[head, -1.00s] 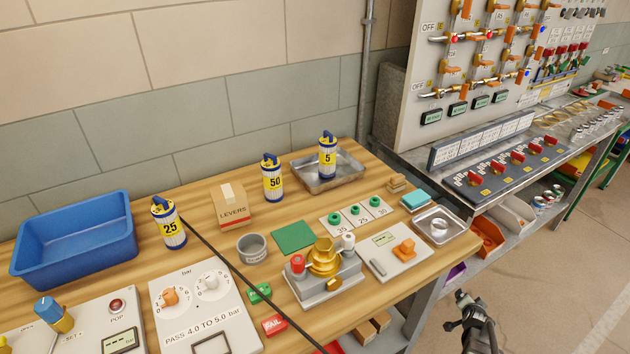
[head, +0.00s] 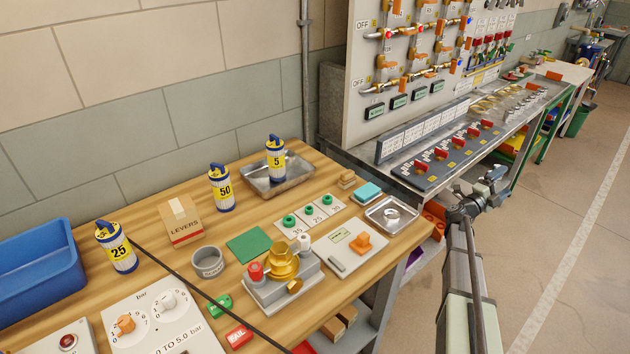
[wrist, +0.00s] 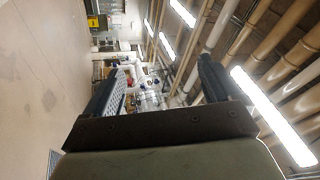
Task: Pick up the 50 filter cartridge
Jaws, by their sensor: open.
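The 50 filter cartridge (head: 222,188) stands upright on the wooden bench in the head view, white with a yellow 50 label and blue ends with a handle on top. The 5 cartridge (head: 276,158) stands in a metal tray to its right. The 25 cartridge (head: 117,247) stands to its left, nearer the front. My gripper (head: 496,177) is right of the bench, in front of the neighbouring metal bench and well apart from the 50 cartridge. In the wrist view the gripper (wrist: 155,90) is open with nothing between its fingers, and no cartridge shows there.
A cardboard LEVERS box (head: 181,219) stands just left of the 50 cartridge. The metal tray (head: 296,184) is close on its right. A green mat (head: 249,245), a grey cup (head: 207,262) and a brass valve fixture (head: 284,278) lie in front. A blue bin (head: 40,283) is at the left.

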